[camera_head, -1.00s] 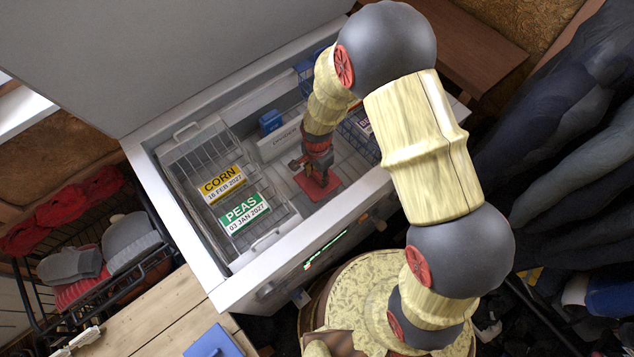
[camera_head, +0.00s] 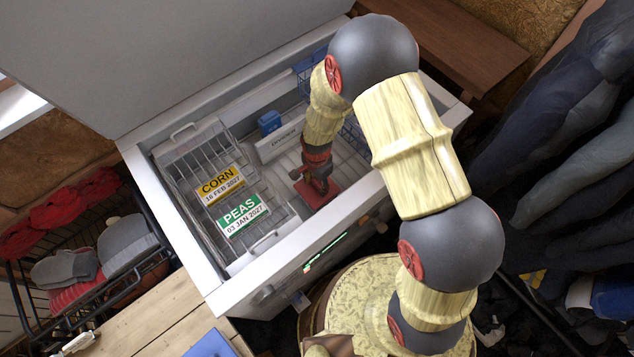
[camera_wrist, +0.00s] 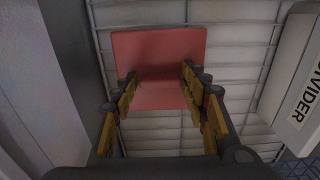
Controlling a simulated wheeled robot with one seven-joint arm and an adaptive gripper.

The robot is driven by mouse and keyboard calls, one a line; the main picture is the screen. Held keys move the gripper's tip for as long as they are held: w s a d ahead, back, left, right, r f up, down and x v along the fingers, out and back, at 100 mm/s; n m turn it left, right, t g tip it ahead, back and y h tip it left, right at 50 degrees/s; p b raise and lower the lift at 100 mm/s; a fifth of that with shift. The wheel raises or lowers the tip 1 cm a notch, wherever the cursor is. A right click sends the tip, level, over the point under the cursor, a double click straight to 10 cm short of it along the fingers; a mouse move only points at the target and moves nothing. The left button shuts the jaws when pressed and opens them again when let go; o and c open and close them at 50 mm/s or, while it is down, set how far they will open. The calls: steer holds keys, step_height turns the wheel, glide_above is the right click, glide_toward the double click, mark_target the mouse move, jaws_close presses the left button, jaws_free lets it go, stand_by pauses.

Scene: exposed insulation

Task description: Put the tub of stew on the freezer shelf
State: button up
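The tub of stew appears to be the red thing (camera_head: 322,196) low inside the open chest freezer, right of the wire basket. The wrist view shows its flat red top (camera_wrist: 160,48) and a narrower red part (camera_wrist: 158,96) between my fingers. My gripper (camera_head: 317,184) points down over it; the wrist view shows both fingers (camera_wrist: 158,76) apart, one on each side of the narrower part, seemingly against it. The tub's sides and underside are hidden. White slats lie beneath it, but I cannot tell whether it touches them.
The wire basket (camera_head: 185,160) holds signs for corn (camera_head: 220,186) and peas (camera_head: 242,214). A white divider (camera_wrist: 300,75) stands beside the red thing, with a small blue item (camera_head: 269,122) behind it. The freezer's front wall (camera_head: 300,262) is close to my arm.

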steer(key=shift+o, duration=1.2)
steer(key=s+d+r+n+t+p, duration=0.15)
steer(key=d+r, duration=0.25)
steer(key=r, duration=1.3)
steer(key=d+r+n+t+p, duration=0.1)
steer(key=d+r+n+p, duration=0.2)
steer(key=r, duration=1.5)
steer(key=s+d+r+n+t, duration=0.1)
steer(key=s+d+r+n, duration=0.2)
steer(key=s+r, duration=0.4)
steer(key=s+d+r+n+t, duration=0.2)
steer(key=s+d+r+n, duration=0.1)
steer(key=s+r, duration=0.4)
steer(key=shift+s+d+r+n, duration=0.3)
steer(key=shift+s+d+n, duration=0.05)
steer(key=shift+s+d, duration=0.45)
steer(key=shift+c, duration=0.9)
